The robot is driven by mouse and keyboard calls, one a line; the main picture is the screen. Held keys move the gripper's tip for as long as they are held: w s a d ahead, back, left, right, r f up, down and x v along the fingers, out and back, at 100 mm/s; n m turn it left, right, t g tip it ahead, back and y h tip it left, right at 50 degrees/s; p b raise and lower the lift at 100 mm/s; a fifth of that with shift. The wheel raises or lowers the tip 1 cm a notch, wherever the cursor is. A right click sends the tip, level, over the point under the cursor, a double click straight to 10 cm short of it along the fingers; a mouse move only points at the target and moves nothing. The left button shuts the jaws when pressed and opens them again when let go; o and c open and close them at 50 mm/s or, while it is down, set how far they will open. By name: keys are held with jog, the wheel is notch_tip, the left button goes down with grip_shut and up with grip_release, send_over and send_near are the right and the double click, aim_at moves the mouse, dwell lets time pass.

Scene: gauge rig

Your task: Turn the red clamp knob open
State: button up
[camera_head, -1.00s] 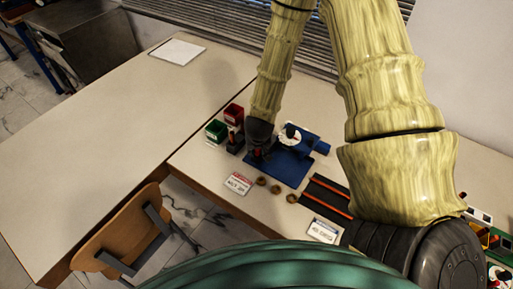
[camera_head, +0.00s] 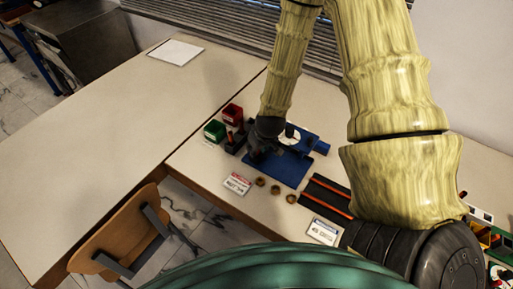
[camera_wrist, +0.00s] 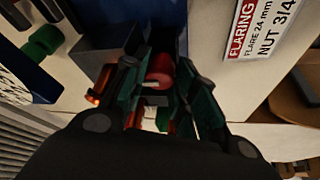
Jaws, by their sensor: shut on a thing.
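The red clamp knob (camera_wrist: 159,70) shows in the wrist view between the dark green fingers of my gripper (camera_wrist: 158,88). The fingers are shut on it, one on each side. In the head view my gripper (camera_head: 258,153) is over the left end of the blue gauge rig (camera_head: 290,172), and it hides the knob there. The rig's white round dial (camera_head: 290,135) is just right of my gripper. How far the knob is turned cannot be told.
Several brown rings (camera_head: 260,181) lie in front of the rig, near a red-and-white sign (camera_head: 237,184). A red bin (camera_head: 232,113) and a green bin (camera_head: 215,130) stand left of it. A black tray with orange strips (camera_head: 327,194) lies to the right. The left table is mostly clear.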

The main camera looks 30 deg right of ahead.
jog(key=shift+w, duration=0.1)
jog(key=o, duration=1)
